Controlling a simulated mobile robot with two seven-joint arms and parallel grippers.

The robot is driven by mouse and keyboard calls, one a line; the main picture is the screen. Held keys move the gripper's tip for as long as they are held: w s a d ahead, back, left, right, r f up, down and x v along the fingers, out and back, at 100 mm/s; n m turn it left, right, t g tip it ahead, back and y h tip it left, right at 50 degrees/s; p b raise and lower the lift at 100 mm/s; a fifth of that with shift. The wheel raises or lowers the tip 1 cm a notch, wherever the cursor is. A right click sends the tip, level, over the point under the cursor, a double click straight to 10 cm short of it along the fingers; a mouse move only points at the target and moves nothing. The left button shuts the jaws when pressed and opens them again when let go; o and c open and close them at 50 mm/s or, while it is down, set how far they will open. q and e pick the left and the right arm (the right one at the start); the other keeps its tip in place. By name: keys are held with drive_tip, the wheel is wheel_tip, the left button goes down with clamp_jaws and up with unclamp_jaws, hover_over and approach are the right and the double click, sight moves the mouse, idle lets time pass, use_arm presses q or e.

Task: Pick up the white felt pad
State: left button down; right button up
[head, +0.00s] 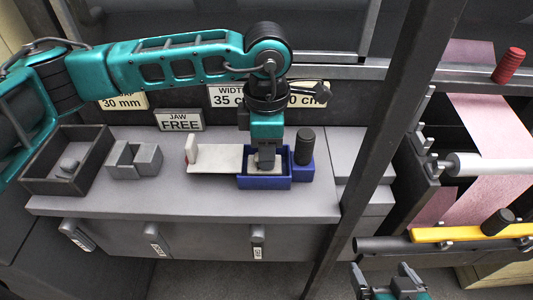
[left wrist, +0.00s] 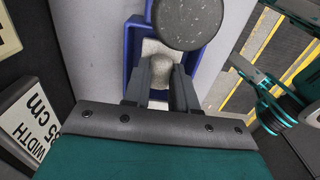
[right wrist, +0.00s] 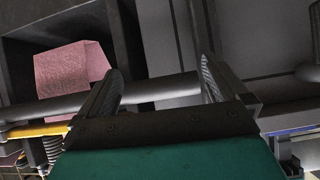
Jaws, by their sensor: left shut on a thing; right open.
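The white felt pad (left wrist: 152,48) lies in the open blue tray (head: 264,185) on the grey bench. It is a pale block with a rounded grey knob (left wrist: 160,66) on top. My left gripper (head: 266,160) reaches down into the tray from above. Its fingers stand either side of the knob in the left wrist view (left wrist: 161,72) and are shut on it. In the head view the gripper hides most of the pad. My right gripper (head: 389,272) is open and empty, low in front of the bench; its spread fingers show in the right wrist view (right wrist: 160,85).
A white board (head: 215,160) with an upright end adjoins the tray's left side. A dark cylinder (head: 304,146) stands in a blue holder at its right. A grey slotted block (head: 134,160) and dark bin (head: 102,155) sit further left. A dark post (head: 375,160) rises right of the bench.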

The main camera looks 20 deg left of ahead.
use_arm(q)
wheel_tip(320, 180, up, 18)
drive_tip(key=p, duration=0.1)
drive_tip(key=shift+r+p, duration=0.25)
drive_tip(key=shift+p, duration=0.15)
idle(0.6)
